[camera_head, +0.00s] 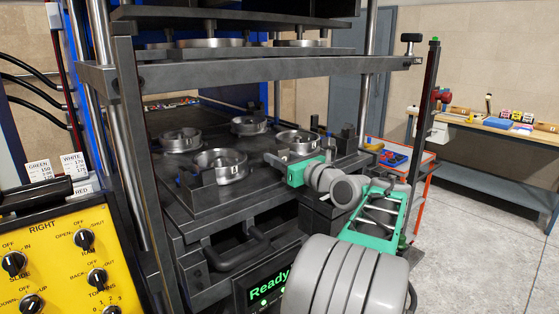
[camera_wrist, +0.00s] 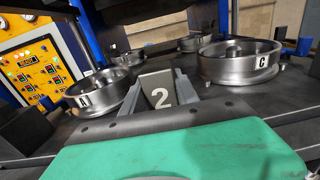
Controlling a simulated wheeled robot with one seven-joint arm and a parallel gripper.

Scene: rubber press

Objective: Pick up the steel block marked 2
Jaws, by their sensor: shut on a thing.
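The steel block marked 2 (camera_wrist: 160,92) is a grey, sloped block with a white number, in the middle of the wrist view. My gripper (camera_wrist: 159,88) is shut on it, with one finger along each side. In the head view my gripper (camera_head: 278,160) reaches in from the right, at the front right of the press plate (camera_head: 190,198). There the block is largely hidden by the fingers, and I cannot tell whether it touches the plate.
Several steel rings stand on the plate, among them ring A (camera_wrist: 100,92) left of the block and ring C (camera_wrist: 240,62) right of it. An upper platen (camera_head: 235,52) hangs above. A yellow control panel (camera_head: 70,255) is at the left, a workbench (camera_head: 500,135) at the right.

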